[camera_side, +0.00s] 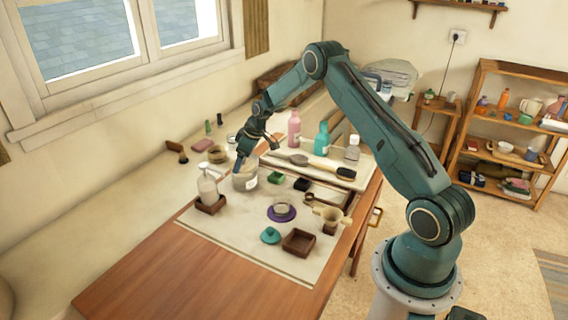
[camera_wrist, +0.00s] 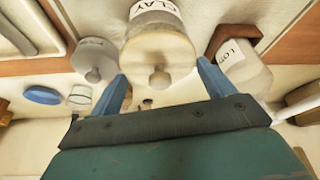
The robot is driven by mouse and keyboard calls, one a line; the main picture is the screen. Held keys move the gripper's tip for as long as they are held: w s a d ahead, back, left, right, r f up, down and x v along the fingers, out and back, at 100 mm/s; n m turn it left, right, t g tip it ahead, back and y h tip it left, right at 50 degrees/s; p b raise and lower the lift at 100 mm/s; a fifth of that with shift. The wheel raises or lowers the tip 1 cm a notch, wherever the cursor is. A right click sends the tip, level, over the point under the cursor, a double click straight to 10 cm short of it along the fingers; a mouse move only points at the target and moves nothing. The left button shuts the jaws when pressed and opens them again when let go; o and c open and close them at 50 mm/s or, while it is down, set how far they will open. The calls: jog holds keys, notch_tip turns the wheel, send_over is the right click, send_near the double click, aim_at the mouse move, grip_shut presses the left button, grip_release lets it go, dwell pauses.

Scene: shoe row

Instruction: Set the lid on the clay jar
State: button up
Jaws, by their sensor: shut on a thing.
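The clay jar (camera_wrist: 152,14) is a pale jar with a CLAY label at the top of the wrist view. In the side view the jar (camera_side: 246,183) stands on the light mat, below my gripper (camera_side: 243,159). The pale round lid (camera_wrist: 176,62) with a small knob is between the blue fingers of my gripper (camera_wrist: 163,72), lined up with the jar's top. My gripper is shut on the lid. I cannot tell whether the lid rests fully on the rim or sits slightly above it. In the side view, my gripper hides most of the lid.
A lotion pump bottle (camera_side: 208,188) in a wooden holder stands close left of the jar. Another lidded jar (camera_wrist: 94,60) stands nearby. The table's front is clear.

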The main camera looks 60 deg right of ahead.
jog(key=shift+f, duration=0.95)
dwell(0.5)
jog(key=o, duration=0.9)
jog(key=v, duration=1.3)
jog(key=shift+s+r, duration=0.15)
jog(key=shift+r, duration=0.2)
